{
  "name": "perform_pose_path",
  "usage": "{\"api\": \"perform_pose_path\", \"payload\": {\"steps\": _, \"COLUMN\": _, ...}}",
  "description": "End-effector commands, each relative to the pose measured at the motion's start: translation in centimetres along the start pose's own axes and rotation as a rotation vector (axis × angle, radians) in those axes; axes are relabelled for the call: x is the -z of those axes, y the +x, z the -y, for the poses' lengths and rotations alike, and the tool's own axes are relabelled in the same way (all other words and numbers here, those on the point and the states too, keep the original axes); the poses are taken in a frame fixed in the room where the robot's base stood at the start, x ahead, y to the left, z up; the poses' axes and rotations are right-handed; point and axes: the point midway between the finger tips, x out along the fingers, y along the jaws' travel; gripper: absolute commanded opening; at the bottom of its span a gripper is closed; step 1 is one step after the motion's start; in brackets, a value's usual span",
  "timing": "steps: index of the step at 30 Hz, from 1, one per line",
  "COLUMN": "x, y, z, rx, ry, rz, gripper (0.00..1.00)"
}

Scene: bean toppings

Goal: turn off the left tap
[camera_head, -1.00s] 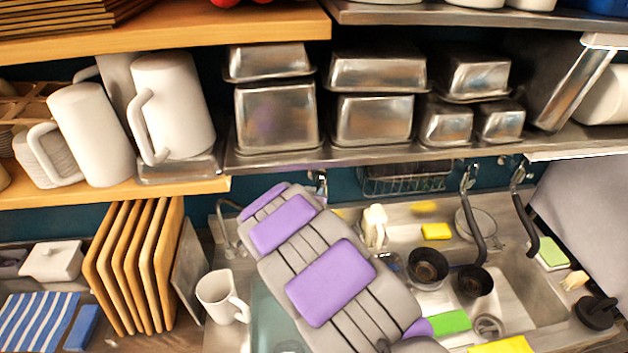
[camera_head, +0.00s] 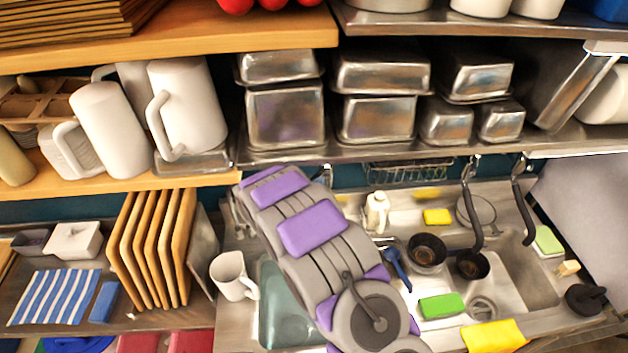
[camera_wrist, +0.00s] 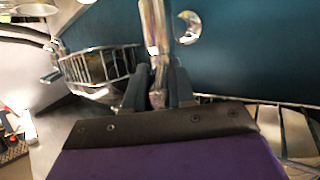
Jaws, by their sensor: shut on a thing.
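In the wrist view, my gripper (camera_wrist: 157,92) has its two dark fingers on either side of a shiny upright metal tap part (camera_wrist: 154,30), in front of the blue-green wall. It is shut on that part. A round metal piece (camera_wrist: 188,27) sits on the wall just to its right. In the head view, my purple and grey arm reaches up to the back left of the sink counter and hides the gripper and the held part. A thin curved metal pipe (camera_head: 235,215) shows left of my arm. I cannot see whether water runs.
A shelf with metal containers (camera_head: 284,116) hangs close above my arm. A white mug (camera_head: 230,275) and wooden boards (camera_head: 150,250) stand to the left. A green sponge (camera_head: 441,306) and black pans (camera_head: 427,252) are by the sink to the right. A wire basket (camera_wrist: 95,68) is near the gripper.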

Motion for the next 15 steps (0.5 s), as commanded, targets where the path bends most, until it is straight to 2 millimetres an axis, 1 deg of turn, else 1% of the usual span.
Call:
{"api": "perform_pose_path", "payload": {"steps": 1, "x": 0.37, "y": -0.12, "z": 0.26, "rx": 0.003, "ry": 0.004, "rz": -0.006, "gripper": 0.0}}
{"api": "perform_pose_path", "payload": {"steps": 10, "x": 0.42, "y": -0.11, "z": 0.25, "rx": 0.003, "ry": 0.006, "rz": -0.006, "gripper": 0.0}}
{"api": "perform_pose_path", "payload": {"steps": 11, "x": 0.44, "y": -0.11, "z": 0.25, "rx": 0.003, "ry": 0.006, "rz": -0.006, "gripper": 0.25}}
{"api": "perform_pose_path", "payload": {"steps": 15, "x": 0.4, "y": -0.1, "z": 0.24, "rx": 0.003, "ry": 0.005, "rz": -0.006, "gripper": 0.38}}
